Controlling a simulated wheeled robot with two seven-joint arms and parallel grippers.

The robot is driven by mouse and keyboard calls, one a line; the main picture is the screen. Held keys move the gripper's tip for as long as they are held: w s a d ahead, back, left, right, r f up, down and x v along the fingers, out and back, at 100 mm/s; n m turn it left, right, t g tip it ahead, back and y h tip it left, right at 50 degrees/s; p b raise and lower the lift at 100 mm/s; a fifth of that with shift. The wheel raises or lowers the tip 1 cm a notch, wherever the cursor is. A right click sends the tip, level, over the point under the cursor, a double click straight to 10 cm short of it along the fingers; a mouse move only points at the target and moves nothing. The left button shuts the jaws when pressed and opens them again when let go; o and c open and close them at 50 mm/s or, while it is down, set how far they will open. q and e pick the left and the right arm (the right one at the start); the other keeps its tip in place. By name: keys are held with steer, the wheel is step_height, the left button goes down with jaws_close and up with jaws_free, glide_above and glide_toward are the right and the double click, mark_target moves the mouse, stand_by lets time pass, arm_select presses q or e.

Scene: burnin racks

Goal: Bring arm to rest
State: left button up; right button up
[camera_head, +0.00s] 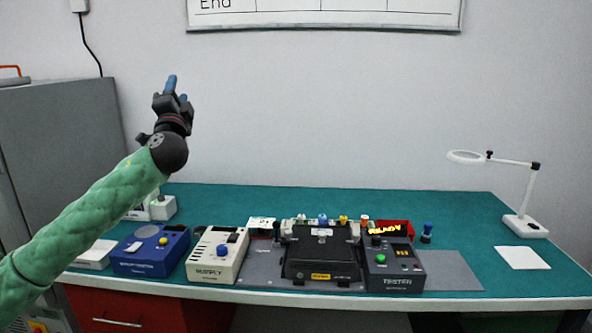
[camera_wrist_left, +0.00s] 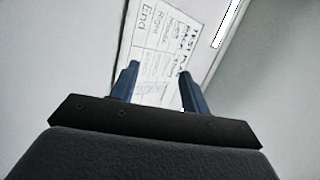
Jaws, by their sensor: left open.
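My left gripper (camera_head: 176,90) is raised well above the left part of the green bench, with its blue fingers pointing up. My left arm, in a green quilted sleeve, comes in from the lower left. In the left wrist view the two blue fingers (camera_wrist_left: 157,85) stand apart with nothing between them. Behind them is the wall chart (camera_wrist_left: 155,50). My right arm and gripper do not show.
The green bench (camera_head: 460,210) carries a blue box (camera_head: 150,252), a cream supply unit (camera_head: 217,255), a black fixture (camera_head: 322,255), a tester (camera_head: 394,268) reading READY and a red bin (camera_head: 398,228). A white magnifier lamp (camera_head: 525,226) stands at right. A grey cabinet (camera_head: 60,140) is at left.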

arm_select(q)
steer(key=s+d+f+n+g+h+p, duration=0.1)
steer(key=s+d+f+n+g, duration=0.4)
steer(key=f, duration=0.8)
steer(key=s+d+f+g+h, duration=0.15)
steer(key=s+f+g, duration=0.4)
steer(key=f, duration=0.75)
steer(key=s+d+f+n+g+h+p, duration=0.1)
steer(key=s+d+f+n+g, duration=0.2)
steer(key=s+f, duration=0.7)
steer(key=s+d+f+n+g, duration=0.1)
steer(key=s+d+f+g, duration=0.1)
steer(key=s+f, duration=0.9)
steer(key=s+d+f+n+g+h+p, duration=0.1)
steer(key=s+d+f+g, duration=0.1)
steer(key=s+f, duration=0.9)
steer(key=s+d+f+n+g+h, duration=0.1)
steer(key=s+f+g, duration=0.3)
steer(key=s+f, duration=0.8)
steer(key=shift+s+d+p, duration=0.35)
steer(key=shift+d, duration=0.05)
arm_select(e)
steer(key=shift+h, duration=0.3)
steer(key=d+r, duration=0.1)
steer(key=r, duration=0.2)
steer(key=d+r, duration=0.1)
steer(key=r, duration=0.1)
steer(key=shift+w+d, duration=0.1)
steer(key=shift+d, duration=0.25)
